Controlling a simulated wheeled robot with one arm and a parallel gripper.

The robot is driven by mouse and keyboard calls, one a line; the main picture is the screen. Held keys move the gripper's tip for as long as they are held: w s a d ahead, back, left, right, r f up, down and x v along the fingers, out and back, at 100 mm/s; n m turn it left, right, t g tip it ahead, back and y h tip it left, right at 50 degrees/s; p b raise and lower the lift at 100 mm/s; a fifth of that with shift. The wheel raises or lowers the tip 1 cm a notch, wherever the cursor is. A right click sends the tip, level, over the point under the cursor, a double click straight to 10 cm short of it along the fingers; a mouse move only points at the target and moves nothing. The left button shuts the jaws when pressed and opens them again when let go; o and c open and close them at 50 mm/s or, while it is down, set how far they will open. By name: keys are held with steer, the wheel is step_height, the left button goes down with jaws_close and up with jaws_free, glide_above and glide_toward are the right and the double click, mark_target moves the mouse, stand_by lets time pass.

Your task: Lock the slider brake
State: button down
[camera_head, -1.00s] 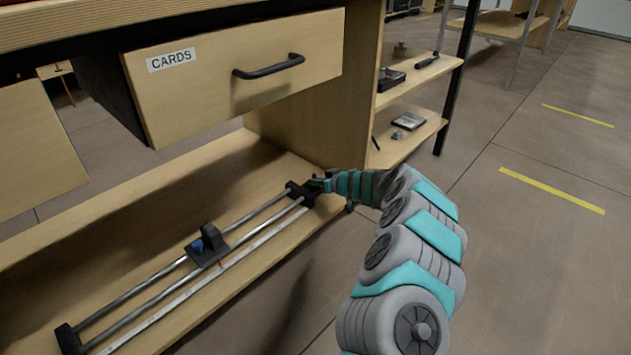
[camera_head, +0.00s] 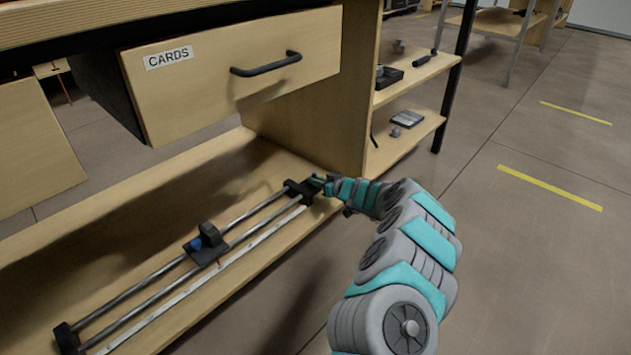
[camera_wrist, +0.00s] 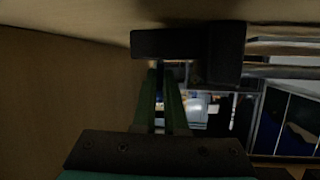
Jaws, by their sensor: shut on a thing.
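The slider (camera_head: 150,297) lies along the low wooden shelf, with metal rails between black end blocks. Its black carriage (camera_head: 206,246) with a blue knob sits about mid-rail, apart from my gripper. My gripper (camera_head: 321,183) is at the right end block (camera_head: 300,192), shut on a small part there. A bit of blue shows by the fingertips, but the part is mostly hidden. In the wrist view, my gripper's green fingers (camera_wrist: 162,78) reach up to the black end block (camera_wrist: 190,45). The brake's position is not clear.
The CARDS drawer (camera_head: 235,75) hangs above the shelf. A wooden side panel (camera_head: 325,120) stands just behind my gripper. A side rack (camera_head: 408,137) with small items is behind. The floor (camera_head: 530,255) on the right is open.

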steer(key=shift+w+d+r, duration=0.1)
steer(key=shift+d+r, duration=0.05)
steer(key=shift+r, duration=0.15)
steer(key=c, duration=1.1)
jaws_free()
steer(key=shift+o, duration=1)
steer(key=shift+f, duration=0.15)
steer(key=v, duration=0.6)
steer(key=shift+s+d, duration=0.25)
steer(key=shift+s, duration=0.05)
steer(key=shift+s+d+r, duration=0.25)
steer(key=shift+s+d, duration=0.05)
steer(key=shift+s, duration=0.15)
